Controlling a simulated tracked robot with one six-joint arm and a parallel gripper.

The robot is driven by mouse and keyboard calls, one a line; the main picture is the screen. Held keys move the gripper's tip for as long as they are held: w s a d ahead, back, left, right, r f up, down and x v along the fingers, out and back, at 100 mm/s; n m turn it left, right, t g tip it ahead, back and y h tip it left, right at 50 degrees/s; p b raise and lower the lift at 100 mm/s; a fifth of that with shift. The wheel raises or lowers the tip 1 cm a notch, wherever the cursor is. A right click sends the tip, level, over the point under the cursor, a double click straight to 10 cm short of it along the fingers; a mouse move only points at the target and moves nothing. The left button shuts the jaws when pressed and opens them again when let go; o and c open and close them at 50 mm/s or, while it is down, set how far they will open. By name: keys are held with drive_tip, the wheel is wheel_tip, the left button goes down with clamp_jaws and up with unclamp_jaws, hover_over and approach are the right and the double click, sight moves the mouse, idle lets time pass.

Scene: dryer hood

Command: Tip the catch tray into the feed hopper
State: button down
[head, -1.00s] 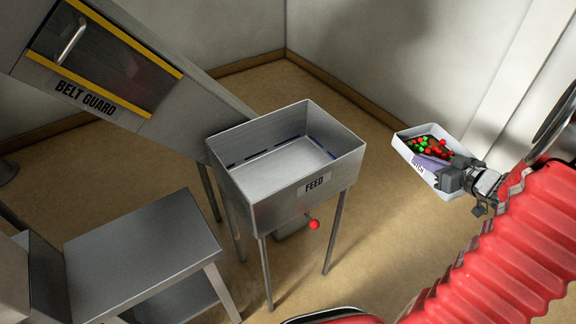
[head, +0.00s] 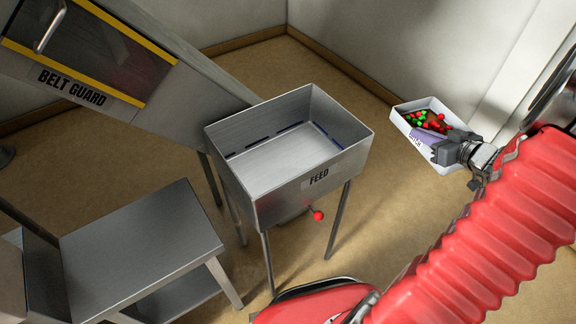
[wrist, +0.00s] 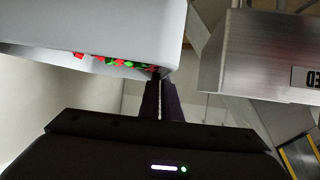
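The white catch tray (head: 402,122) is held in the air at the right of the head view. It holds several red and green pieces (head: 428,119) and has a lettered label near my gripper. My gripper (head: 438,152) is shut on its near edge. In the wrist view the closed fingers (wrist: 163,100) meet the tray (wrist: 120,20) at its lower corner, with some pieces showing at the rim. The metal feed hopper (head: 265,205), labelled FEED, stands on legs left of the tray, apart from it. Its visible inside looks empty. It also shows at right in the wrist view (wrist: 262,55).
A red knob (head: 318,215) sticks out below the hopper's front. A low metal table (head: 140,245) stands at left. A sloped chute with a belt guard (head: 90,60) rises behind it. Bare floor (head: 375,205) lies between hopper and tray; walls close the back.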

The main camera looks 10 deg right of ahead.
drive_tip(key=shift+d, duration=0.1)
drive_tip(key=shift+w+r, duration=0.1)
drive_tip(key=shift+w+a+r, duration=0.1)
drive_tip(key=shift+w+a, duration=0.1)
drive_tip(key=shift+w, duration=0.05)
drive_tip(key=w+a+r+m+h, duration=0.1)
drive_tip(key=w+a+r, duration=0.2)
drive_tip(key=w+a, duration=0.4)
drive_tip(key=w+a+r, duration=0.4)
drive_tip(key=w+a, duration=0.2)
drive_tip(key=w, duration=0.1)
drive_tip(key=a, duration=2.2)
drive_tip(key=shift+s+a+m+h, duration=0.15)
drive_tip(key=shift+s+m+h, duration=0.15)
drive_tip(key=shift+s+h, duration=0.1)
drive_tip(key=shift+s, duration=0.2)
